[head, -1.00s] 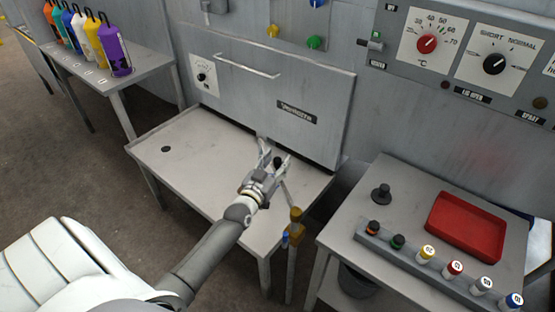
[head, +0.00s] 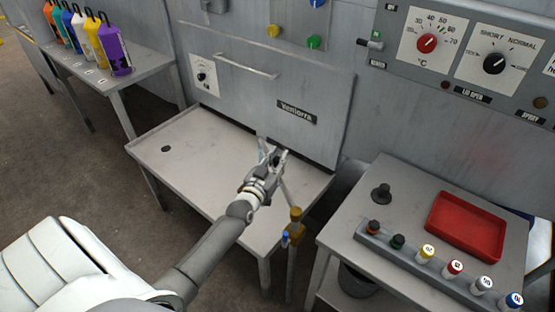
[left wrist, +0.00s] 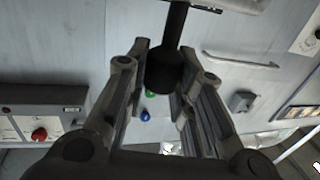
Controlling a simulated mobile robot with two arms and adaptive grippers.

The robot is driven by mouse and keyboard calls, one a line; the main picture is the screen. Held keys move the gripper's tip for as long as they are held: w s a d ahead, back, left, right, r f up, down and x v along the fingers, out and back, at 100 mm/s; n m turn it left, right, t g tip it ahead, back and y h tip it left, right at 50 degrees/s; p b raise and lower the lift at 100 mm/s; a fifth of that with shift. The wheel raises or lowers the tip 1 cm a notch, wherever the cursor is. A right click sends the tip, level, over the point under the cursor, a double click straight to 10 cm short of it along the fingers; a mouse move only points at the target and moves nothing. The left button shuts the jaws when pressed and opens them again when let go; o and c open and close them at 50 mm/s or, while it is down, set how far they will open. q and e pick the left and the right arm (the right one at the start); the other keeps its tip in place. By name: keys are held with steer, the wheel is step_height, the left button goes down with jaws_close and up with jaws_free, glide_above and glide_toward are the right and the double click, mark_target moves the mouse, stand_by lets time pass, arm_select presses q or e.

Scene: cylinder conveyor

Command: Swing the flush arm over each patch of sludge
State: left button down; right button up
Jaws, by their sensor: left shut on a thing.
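The flush arm (head: 288,194) is a thin pale rod rising from a brass-coloured joint (head: 295,213) at the front right edge of the grey worktable (head: 205,165). My left gripper (head: 274,156) is over the right part of this table, at the upper end of the rod. In the left wrist view its fingers are closed around a dark cylindrical handle (left wrist: 165,72). My gripper partly hides the rod's upper end in the head view. I cannot make out any sludge patch on the table; a small dark drain hole (head: 166,149) shows at its left. My right gripper is out of view.
A grey machine hood with a bar handle (head: 248,68) stands behind the table. A right-hand table holds a red tray (head: 466,227), a black knob (head: 381,193) and a row of capped vials. Several coloured bottles (head: 115,50) stand on a left shelf.

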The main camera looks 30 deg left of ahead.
arm_select(q)
steer(key=shift+s+a+r+y+p, duration=0.15)
steer(key=shift+y+p, duration=0.15)
steer(key=shift+p, duration=0.2)
steer(key=s+n+y+p, duration=0.1)
steer(key=s+a+n+g+y+p, duration=0.1)
steer(key=y+p, duration=0.1)
steer(key=shift+s+a+n, duration=0.3)
steer(key=shift+s, duration=0.05)
steer(key=c, duration=1.2)
jaws_free()
steer(key=shift+s+f, duration=0.1)
steer(key=shift+f, duration=0.1)
steer(key=v, duration=1.2)
